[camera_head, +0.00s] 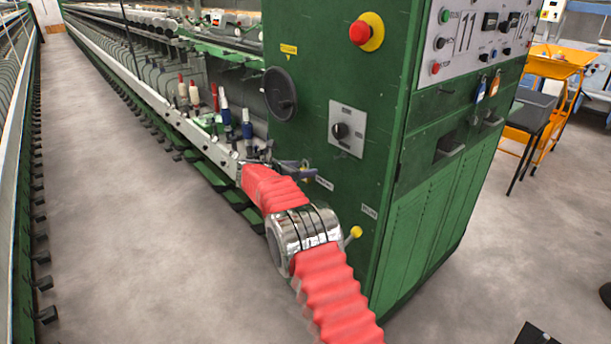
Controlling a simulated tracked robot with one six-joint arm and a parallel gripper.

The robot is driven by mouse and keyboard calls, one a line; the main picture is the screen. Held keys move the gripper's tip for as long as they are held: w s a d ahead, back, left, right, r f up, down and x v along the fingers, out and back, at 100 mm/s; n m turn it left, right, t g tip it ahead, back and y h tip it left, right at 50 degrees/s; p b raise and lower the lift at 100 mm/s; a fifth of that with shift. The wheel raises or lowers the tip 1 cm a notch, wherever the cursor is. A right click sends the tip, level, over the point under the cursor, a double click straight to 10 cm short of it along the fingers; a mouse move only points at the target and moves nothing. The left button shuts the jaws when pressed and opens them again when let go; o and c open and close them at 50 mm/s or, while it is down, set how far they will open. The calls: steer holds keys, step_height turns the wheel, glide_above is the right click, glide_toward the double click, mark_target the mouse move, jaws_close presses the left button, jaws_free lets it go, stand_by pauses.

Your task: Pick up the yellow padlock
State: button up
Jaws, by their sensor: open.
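I cannot surely make out a yellow padlock. A small orange-yellow item (494,83) hangs on the green cabinet's front, right beside a similar blue item (481,89); it is too small to tell if it is a padlock. My arm, in red sleeves, reaches up from the bottom. My gripper (270,160) is at its far end, by the cabinet's left side and the machine rail, well left of the hanging items. It is open, partly hidden by the arm, and I see nothing held in it.
The green cabinet (415,185) stands close to the arm's right, with a red stop button (360,32) and a black handwheel (280,93). A yellow knob (355,232) shows beside my arm. Several bobbins (226,115) stand on the machine. The grey floor (130,220) is clear at left.

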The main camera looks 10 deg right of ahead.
steer(key=c, duration=1.2)
steer(key=shift+o, duration=0.2)
steer(key=s+a, duration=0.4)
steer(key=s+a+r, duration=0.1)
steer(key=s+a, duration=0.3)
steer(key=a, duration=0.1)
steer(key=s+a, duration=0.4)
steer(key=shift+s+a+r, duration=0.1)
steer(key=shift+a+r, duration=0.05)
steer(key=shift+r, duration=0.15)
steer(key=shift+r, duration=0.35)
steer(key=shift+r, duration=0.35)
steer(key=shift+r, duration=0.1)
